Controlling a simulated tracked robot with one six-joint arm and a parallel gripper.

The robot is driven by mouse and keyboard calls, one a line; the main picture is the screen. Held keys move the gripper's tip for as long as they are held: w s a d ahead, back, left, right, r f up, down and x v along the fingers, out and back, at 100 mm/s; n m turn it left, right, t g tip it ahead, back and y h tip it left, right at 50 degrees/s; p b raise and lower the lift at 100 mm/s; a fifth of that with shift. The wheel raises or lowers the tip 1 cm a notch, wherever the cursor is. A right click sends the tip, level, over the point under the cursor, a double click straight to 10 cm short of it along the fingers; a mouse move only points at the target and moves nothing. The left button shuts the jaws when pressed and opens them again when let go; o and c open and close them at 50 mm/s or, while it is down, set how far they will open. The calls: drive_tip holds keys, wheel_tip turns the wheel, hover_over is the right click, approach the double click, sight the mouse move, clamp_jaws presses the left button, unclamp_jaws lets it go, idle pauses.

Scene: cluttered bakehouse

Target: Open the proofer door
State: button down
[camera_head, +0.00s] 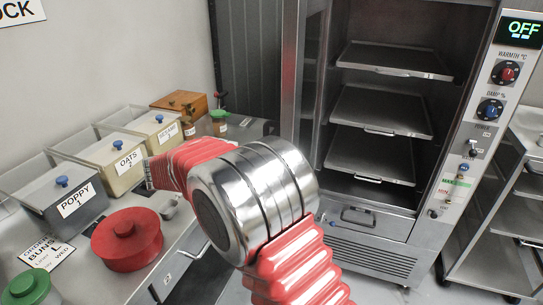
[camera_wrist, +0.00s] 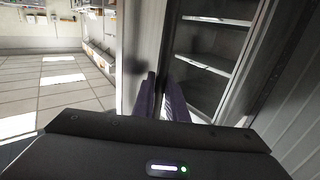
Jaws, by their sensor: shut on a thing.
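The proofer (camera_head: 365,245) is a tall steel cabinet with its front open and its shelves showing in the head view. Its proofer door (camera_head: 292,80) is swung out on the left side, seen nearly edge-on. In the wrist view the pale door panel (camera_wrist: 141,45) stands just beyond my gripper (camera_wrist: 162,84). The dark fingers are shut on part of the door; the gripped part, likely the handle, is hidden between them. In the head view my red-sleeved arm hides the gripper and the lower door.
A rack trolley (camera_head: 510,265) stands right of the proofer. The control panel display (camera_head: 521,29) reads OFF. Tiled floor (camera_wrist: 60,78) is open at the wrist view's left.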

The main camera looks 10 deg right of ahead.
drive_tip(key=shift+w, duration=0.1)
drive_tip(key=c, duration=1.8)
unclamp_jaws()
drive_tip(key=shift+o, duration=0.2)
drive_tip(key=s+a, duration=0.1)
drive_tip(key=a, duration=0.6)
drive_tip(key=shift+a, duration=0.2)
